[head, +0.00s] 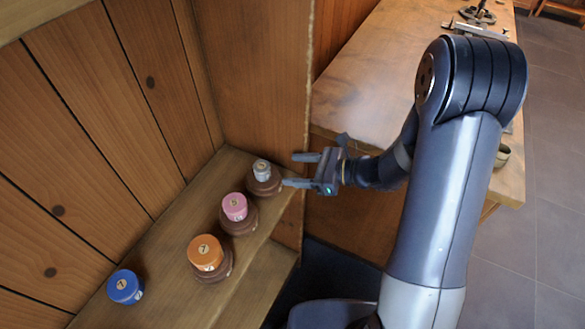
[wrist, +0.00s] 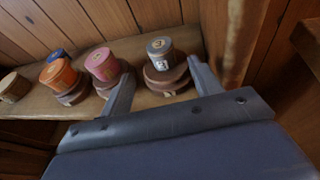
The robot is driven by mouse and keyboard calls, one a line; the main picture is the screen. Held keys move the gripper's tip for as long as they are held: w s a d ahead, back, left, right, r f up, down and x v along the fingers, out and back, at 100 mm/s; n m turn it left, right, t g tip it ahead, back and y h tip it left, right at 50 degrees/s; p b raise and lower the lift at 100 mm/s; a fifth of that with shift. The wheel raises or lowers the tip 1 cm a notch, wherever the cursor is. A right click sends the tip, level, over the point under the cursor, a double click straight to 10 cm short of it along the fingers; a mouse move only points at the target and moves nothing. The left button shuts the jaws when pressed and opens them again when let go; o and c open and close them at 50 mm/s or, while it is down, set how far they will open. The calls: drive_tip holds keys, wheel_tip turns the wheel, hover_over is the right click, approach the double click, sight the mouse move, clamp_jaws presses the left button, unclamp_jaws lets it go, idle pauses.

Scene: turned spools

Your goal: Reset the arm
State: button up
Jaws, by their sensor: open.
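My gripper (head: 291,170) is open and empty at the right end of the wooden shelf. Its two fingers point left toward the grey spool (head: 262,170), which stands on a brown round base. In the wrist view the grey spool (wrist: 160,52) shows beyond and between the open fingers (wrist: 160,85), apart from them. A pink spool (head: 234,207) and an orange spool (head: 205,252) also sit on brown bases along the shelf. A blue spool (head: 125,287) stands at the near left end; no base shows under it.
The shelf (head: 160,240) has a plank back wall and an upright side panel (head: 265,80) close to my gripper. A wooden workbench (head: 365,85) with metal tools stands behind at right. A tan spool (wrist: 14,87) shows at the wrist view's left edge.

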sight(256, 165)
drive_tip(key=p+x, duration=0.1)
drive_tip(key=x, duration=1.1)
drive_tip(key=shift+a+f+p, duration=0.1)
drive_tip(key=shift+f+p, duration=0.1)
drive_tip(key=shift+p, duration=0.1)
drive_tip(key=shift+r, duration=0.3)
drive_tip(key=shift+s+r, duration=0.1)
drive_tip(key=shift+r, duration=0.1)
